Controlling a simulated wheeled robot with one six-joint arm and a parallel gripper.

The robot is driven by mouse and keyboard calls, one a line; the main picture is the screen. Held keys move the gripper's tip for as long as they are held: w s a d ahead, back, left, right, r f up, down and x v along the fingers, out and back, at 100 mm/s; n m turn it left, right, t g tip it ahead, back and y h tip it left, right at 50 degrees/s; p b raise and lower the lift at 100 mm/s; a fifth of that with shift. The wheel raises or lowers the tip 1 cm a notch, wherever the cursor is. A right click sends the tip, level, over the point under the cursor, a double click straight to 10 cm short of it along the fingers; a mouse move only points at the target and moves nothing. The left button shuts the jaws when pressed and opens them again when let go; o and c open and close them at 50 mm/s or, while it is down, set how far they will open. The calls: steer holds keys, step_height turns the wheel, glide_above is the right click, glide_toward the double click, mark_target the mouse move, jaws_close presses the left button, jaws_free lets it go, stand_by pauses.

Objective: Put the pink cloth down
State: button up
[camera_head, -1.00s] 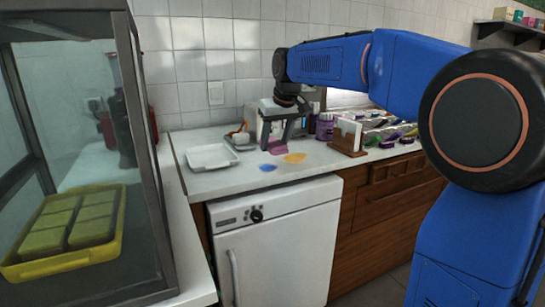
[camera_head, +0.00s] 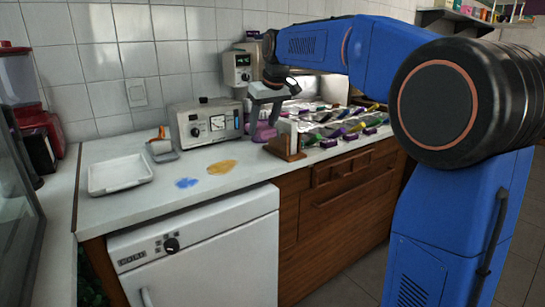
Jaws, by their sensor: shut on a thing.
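My gripper (camera_head: 264,117) is at the back of the white counter (camera_head: 140,208), pointing down, to the right of the grey appliance and just behind the wooden napkin holder. It is shut on the pink cloth (camera_head: 262,133), which shows as a small pink-purple patch below the fingers. The cloth is partly hidden, and I cannot tell whether it touches the counter. A blue spill (camera_head: 187,183) and a yellow spill (camera_head: 222,167) lie on the counter in front, apart from the cloth.
A white tray (camera_head: 120,188) is on the left. The grey appliance (camera_head: 207,124) stands by the wall. The wooden napkin holder (camera_head: 285,147) stands close to my gripper, with rows of colourful packets (camera_head: 335,124) to its right. Counter around the spills is clear.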

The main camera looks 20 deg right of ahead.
glide_above(262, 161)
steer(key=s, duration=0.1)
steer(key=f, duration=0.5)
steer(key=shift+d, duration=0.2)
steer(key=shift+f, duration=2.3)
steer(key=shift+f, duration=0.2)
steer(key=o, duration=1)
steer(key=shift+f, duration=0.1)
